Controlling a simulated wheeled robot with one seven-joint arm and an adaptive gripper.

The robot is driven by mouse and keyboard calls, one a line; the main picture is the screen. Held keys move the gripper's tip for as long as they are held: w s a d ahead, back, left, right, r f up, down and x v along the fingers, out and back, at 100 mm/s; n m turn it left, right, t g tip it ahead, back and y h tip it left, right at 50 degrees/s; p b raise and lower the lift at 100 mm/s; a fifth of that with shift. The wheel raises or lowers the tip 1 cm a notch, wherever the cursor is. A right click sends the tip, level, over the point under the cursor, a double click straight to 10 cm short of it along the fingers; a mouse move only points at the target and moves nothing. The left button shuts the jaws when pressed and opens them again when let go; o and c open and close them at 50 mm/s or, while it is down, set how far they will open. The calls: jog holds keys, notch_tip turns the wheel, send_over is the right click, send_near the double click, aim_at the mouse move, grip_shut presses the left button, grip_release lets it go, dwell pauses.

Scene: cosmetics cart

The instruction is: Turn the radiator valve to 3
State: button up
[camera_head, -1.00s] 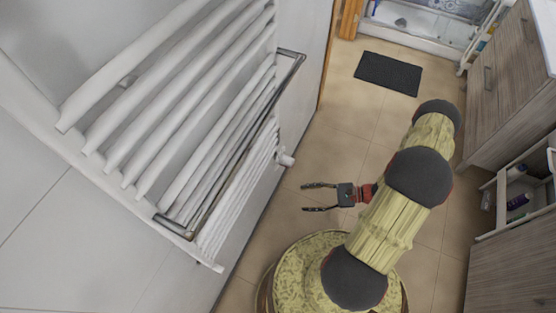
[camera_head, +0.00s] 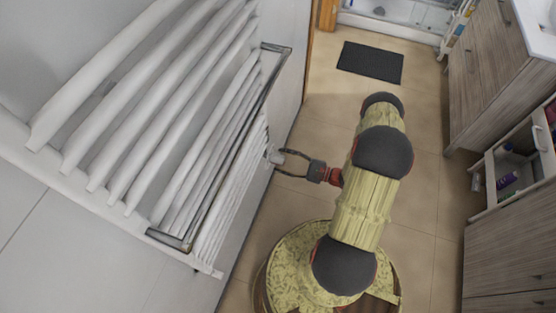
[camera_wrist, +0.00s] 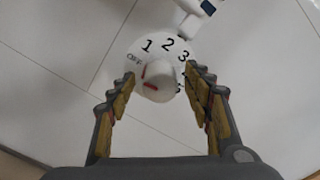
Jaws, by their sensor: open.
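The radiator valve (camera_wrist: 158,80) is a white round dial with a raised knob, facing the wrist camera. Black marks 1, 2 and 3 show along its upper rim, with an off-like mark at the upper left; marks on the lower right are partly hidden. A red line on the knob points up-left, near the off-like mark. In the head view the valve (camera_head: 273,155) sits at the radiator's lower right end. My gripper (camera_head: 281,160) is open, its tips close to the valve. In the wrist view its fingers (camera_wrist: 156,88) stand either side of the knob, with gaps visible.
The white towel radiator (camera_head: 150,110) hangs on the tiled wall at left, with a metal rail (camera_head: 232,145) in front. A dark mat (camera_head: 370,62) lies on the open floor. Wooden cabinets (camera_head: 490,70) and an open shelf cart (camera_head: 515,165) stand at right.

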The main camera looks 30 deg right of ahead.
jog(key=shift+x, duration=1.1)
jog(key=shift+c, duration=1)
jog(key=c, duration=1)
jog(key=shift+o, duration=0.2)
